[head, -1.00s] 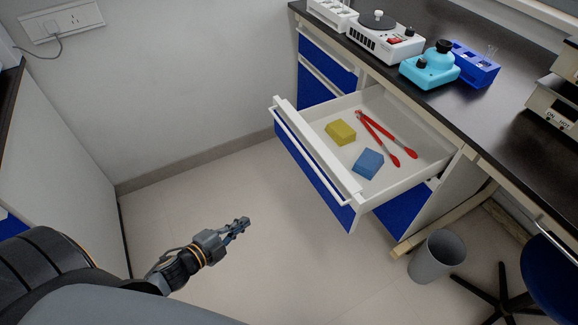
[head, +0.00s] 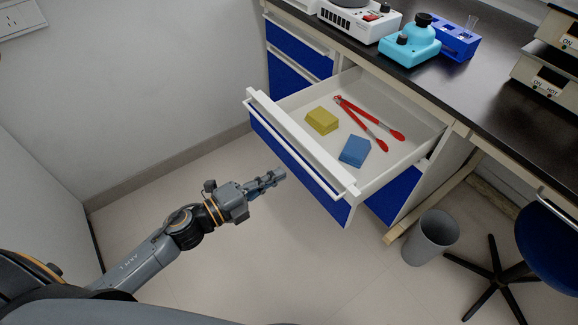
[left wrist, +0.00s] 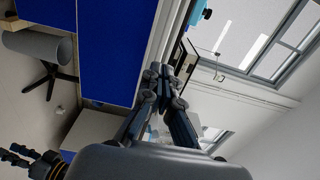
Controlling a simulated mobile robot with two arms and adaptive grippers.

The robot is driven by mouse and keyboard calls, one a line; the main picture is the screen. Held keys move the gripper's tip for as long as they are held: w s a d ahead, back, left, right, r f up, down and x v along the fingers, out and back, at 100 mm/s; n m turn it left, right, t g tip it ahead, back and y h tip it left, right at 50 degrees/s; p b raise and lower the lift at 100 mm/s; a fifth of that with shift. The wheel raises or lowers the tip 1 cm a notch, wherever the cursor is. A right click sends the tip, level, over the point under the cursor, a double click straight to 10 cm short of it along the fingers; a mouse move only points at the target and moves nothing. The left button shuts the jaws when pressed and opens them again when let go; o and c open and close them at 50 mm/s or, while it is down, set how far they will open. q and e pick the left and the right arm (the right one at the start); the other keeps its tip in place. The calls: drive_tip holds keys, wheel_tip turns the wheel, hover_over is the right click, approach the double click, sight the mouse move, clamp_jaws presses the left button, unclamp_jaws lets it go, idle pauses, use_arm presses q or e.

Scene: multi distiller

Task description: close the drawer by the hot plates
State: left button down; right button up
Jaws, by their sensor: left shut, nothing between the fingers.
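The drawer (head: 300,142) is pulled far out of the bench cabinet, with a white rim and a blue front. Inside lie a yellow sponge (head: 322,121), a blue sponge (head: 354,150) and red tongs (head: 366,124). My left gripper (head: 280,174) is shut and empty, in front of the drawer's blue front and apart from it in the head view. The hot plates (head: 548,66) stand on the bench at the right edge.
The black bench top (head: 440,80) holds a white device (head: 358,20), a turquoise device (head: 410,42) and a blue rack (head: 455,40). A grey bin (head: 430,238) and a blue chair (head: 548,245) stand at the right. The floor before the drawer is clear.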

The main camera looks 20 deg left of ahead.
sight(300, 163)
use_arm(q)
drive_tip(key=x, duration=0.4)
drive_tip(key=shift+w+d, duration=0.1)
use_arm(e)
drive_tip(key=shift+s+d+f, duration=0.1)
drive_tip(key=shift+s+f, duration=0.15)
drive_tip(key=shift+f, duration=0.25)
drive_tip(key=shift+w, duration=0.2)
